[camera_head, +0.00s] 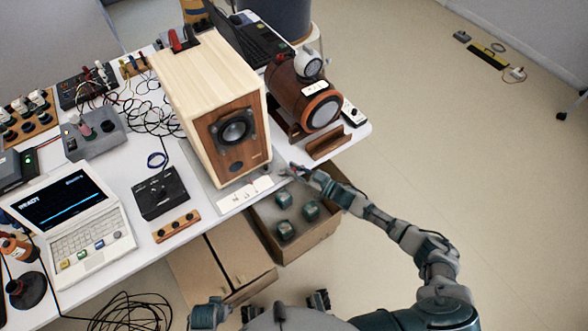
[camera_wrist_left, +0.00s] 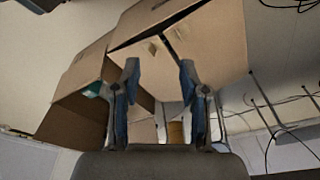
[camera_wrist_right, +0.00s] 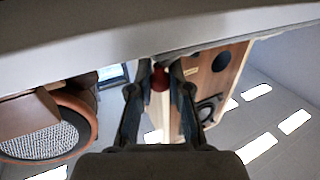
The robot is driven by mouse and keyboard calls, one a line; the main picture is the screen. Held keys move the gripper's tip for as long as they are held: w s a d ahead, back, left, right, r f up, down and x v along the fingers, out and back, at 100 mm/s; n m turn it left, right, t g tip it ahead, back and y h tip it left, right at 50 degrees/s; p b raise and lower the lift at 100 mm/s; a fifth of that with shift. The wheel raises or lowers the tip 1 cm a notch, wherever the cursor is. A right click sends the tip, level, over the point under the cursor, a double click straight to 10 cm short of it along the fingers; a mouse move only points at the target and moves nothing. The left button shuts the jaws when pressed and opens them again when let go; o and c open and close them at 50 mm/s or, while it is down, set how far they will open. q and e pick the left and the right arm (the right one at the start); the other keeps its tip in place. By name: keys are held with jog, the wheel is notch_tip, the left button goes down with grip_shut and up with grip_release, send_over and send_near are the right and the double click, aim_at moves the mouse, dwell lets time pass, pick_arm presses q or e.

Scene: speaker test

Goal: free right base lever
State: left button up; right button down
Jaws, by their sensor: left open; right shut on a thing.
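The wooden speaker (camera_head: 222,110) stands on a grey base plate (camera_head: 205,188) with a white label near the table's front edge. My right gripper (camera_head: 290,171) is at the plate's right front corner, beside the speaker's lower right. In the right wrist view my right gripper (camera_wrist_right: 160,82) is shut on a small red knob (camera_wrist_right: 159,77), which looks like the end of the right base lever. The rest of the lever is hidden. The speaker (camera_wrist_right: 217,75) shows behind the fingers. My left gripper (camera_wrist_left: 159,80) is open and empty in the left wrist view, facing cardboard boxes.
An open cardboard box (camera_head: 325,240) with several green blocks is below the table edge, under my right forearm. A round wooden speaker (camera_head: 305,100) stands to the right. A laptop (camera_head: 75,215) and cables crowd the table's left.

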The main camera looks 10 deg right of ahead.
aim_at(291, 179)
pick_arm(q)
jog(key=s+a+f+p, duration=0.1)
jog(key=s+f+p, duration=0.5)
jog(key=f, duration=0.8)
jog(key=shift+s+f+g, duration=0.35)
jog(key=shift+s+g, duration=0.05)
jog(key=shift+s, duration=0.55)
pick_arm(e)
jog(key=shift+s+a+f+m+t+h, duration=0.1)
jog(key=shift+s+a+m+t+h, duration=0.15)
jog(key=shift+s+m+t+h, duration=0.9)
jog(key=shift+w+a+f+m+t+h, duration=0.1)
jog(key=shift+a+m+t+h, duration=0.35)
jog(key=shift+m+h, duration=1.6)
jog(key=shift+s+a+m+t+h, duration=0.1)
jog(key=shift+s+m+t+h, duration=0.6)
jog(key=shift+h, duration=1.7)
pick_arm(q)
jog(key=shift+s, duration=0.1)
pick_arm(e)
jog(key=shift+w+t, duration=0.2)
jog(key=shift+t, duration=0.1)
jog(key=c, duration=1.1)
grip_release()
jog(key=s, duration=0.7)
jog(key=s+d, duration=0.1)
jog(key=s, duration=0.3)
jog(key=shift+s+r, duration=0.1)
jog(key=shift+s, duration=0.25)
